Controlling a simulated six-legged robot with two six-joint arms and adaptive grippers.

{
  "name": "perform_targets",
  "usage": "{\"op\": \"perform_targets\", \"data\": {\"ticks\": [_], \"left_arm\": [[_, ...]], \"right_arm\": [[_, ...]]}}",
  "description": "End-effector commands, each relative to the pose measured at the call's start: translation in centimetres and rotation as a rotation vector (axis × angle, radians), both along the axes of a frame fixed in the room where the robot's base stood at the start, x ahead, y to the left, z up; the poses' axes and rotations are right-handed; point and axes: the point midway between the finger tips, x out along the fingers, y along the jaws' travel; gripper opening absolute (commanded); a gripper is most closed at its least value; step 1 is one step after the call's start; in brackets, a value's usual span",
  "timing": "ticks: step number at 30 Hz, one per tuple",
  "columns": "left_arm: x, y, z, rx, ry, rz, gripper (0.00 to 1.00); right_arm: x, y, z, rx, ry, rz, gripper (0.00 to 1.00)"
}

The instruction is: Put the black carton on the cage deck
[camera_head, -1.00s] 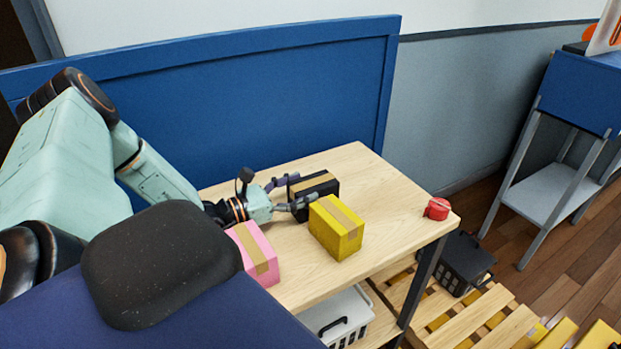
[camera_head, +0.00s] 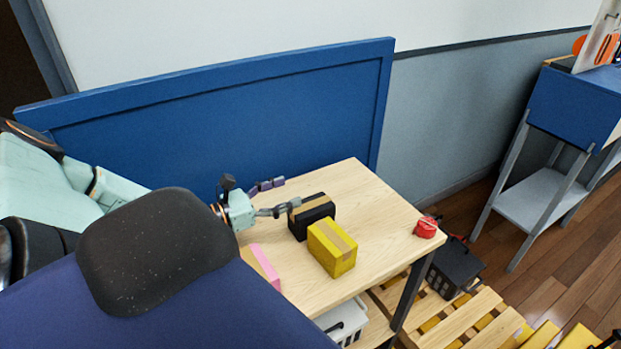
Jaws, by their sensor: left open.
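The black carton (camera_head: 311,213) with a tan tape strip stands on the light wooden table, just behind and left of the yellow carton (camera_head: 332,249). My left gripper (camera_head: 281,195) is open. Its fingers are at the left and back-left of the black carton, near its top; one fingertip overlaps the carton's upper edge, and I cannot tell whether it touches. My right gripper is not in view. I cannot pick out a cage deck for certain.
A pink carton (camera_head: 264,264) is partly hidden at the table's left. A red round item (camera_head: 426,228) sits near the right corner of the table (camera_head: 385,212). A blue panel (camera_head: 230,120) stands behind. Below are a white basket (camera_head: 345,320), a dark crate (camera_head: 455,266) and wooden pallets (camera_head: 462,316).

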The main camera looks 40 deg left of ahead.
Motion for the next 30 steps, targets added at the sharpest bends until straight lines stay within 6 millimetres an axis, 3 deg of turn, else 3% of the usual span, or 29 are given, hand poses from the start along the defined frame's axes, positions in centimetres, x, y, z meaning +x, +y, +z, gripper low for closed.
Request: {"op": "perform_targets", "data": {"ticks": [30], "left_arm": [[0.3, -0.1, -8.6, -0.001, -0.002, 0.0, 0.67]], "right_arm": [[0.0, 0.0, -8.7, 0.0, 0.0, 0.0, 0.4]]}}
